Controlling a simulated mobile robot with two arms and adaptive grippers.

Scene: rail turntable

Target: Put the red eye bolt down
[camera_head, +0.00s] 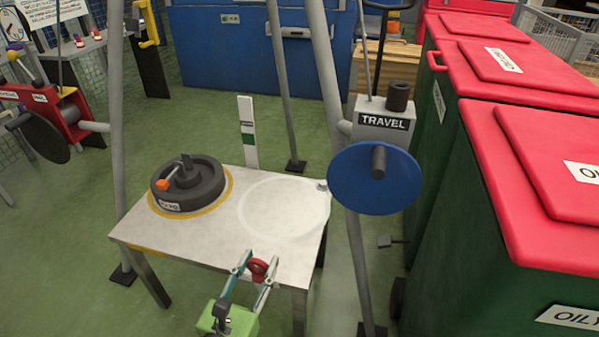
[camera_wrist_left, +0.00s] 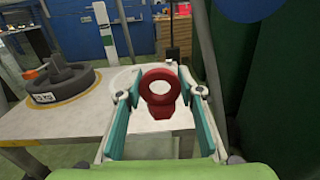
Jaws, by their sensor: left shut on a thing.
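The red eye bolt (camera_head: 259,273) is between the fingers of my left gripper (camera_head: 258,264), at the front edge of the small metal table (camera_head: 190,232). In the left wrist view, the bolt's ring (camera_wrist_left: 160,113) stands upright with a red foot below it, between the two teal fingers. My left gripper is shut on it. I cannot tell whether the bolt's foot touches the tabletop. My right gripper is not in view.
A dark round weight (camera_head: 205,188) with an orange-tipped part sits in a yellow ring on the table's left. A white painted circle (camera_head: 243,222) on the right is empty. A blue disc (camera_head: 350,180) under a TRAVEL box (camera_head: 372,105) and grey poles stand close on the right.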

